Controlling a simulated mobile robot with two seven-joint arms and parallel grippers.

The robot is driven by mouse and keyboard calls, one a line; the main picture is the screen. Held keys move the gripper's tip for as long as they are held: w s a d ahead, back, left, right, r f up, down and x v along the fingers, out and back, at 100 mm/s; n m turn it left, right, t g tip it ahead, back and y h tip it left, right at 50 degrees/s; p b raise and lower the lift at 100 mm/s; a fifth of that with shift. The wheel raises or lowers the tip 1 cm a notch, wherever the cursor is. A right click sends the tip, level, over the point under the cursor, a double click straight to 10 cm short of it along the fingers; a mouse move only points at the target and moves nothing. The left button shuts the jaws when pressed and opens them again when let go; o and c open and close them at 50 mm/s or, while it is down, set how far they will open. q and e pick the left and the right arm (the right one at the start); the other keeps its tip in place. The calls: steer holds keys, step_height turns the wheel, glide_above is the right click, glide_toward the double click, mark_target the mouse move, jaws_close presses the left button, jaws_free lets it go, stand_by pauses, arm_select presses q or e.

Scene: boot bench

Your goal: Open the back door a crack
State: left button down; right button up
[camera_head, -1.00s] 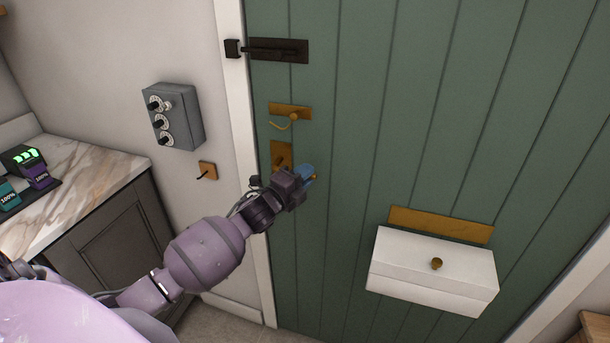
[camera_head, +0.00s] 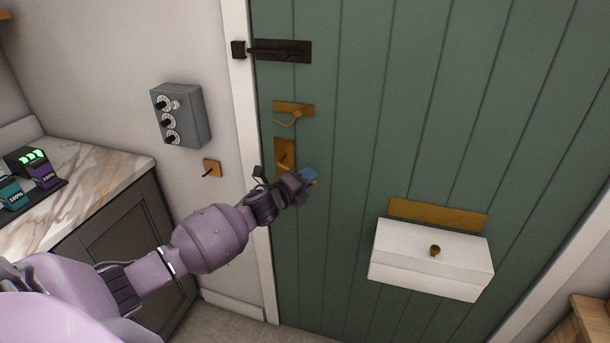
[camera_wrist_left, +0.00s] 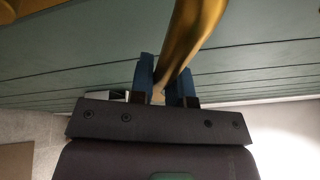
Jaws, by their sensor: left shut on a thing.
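The back door (camera_head: 390,130) is green and planked, and looks flush with its white frame (camera_head: 244,130) in the head view; I cannot tell whether there is a small gap. A brass plate (camera_head: 284,150) is near the door's left edge. My left gripper (camera_head: 308,177) is in front of the door just below that plate. In the left wrist view its blue fingers (camera_wrist_left: 166,93) are shut on the curved brass handle (camera_wrist_left: 190,42). The gripper hides most of the handle in the head view. My right gripper is not in view.
A black bolt (camera_head: 282,51) and a brass latch (camera_head: 293,109) sit above the handle. A white box (camera_head: 430,262) sticks out from the door at right.

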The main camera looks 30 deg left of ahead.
arm_select(q)
steer(key=shift+s+a+f+m+g+p, duration=0.1)
steer(key=shift+a+f+m+g+p, duration=0.3)
steer(key=shift+f+m+p, duration=0.4)
steer(key=shift+a+f+m+g+y, duration=0.3)
steer(key=shift+f+m+y, duration=0.15)
steer(key=shift+m, duration=0.35)
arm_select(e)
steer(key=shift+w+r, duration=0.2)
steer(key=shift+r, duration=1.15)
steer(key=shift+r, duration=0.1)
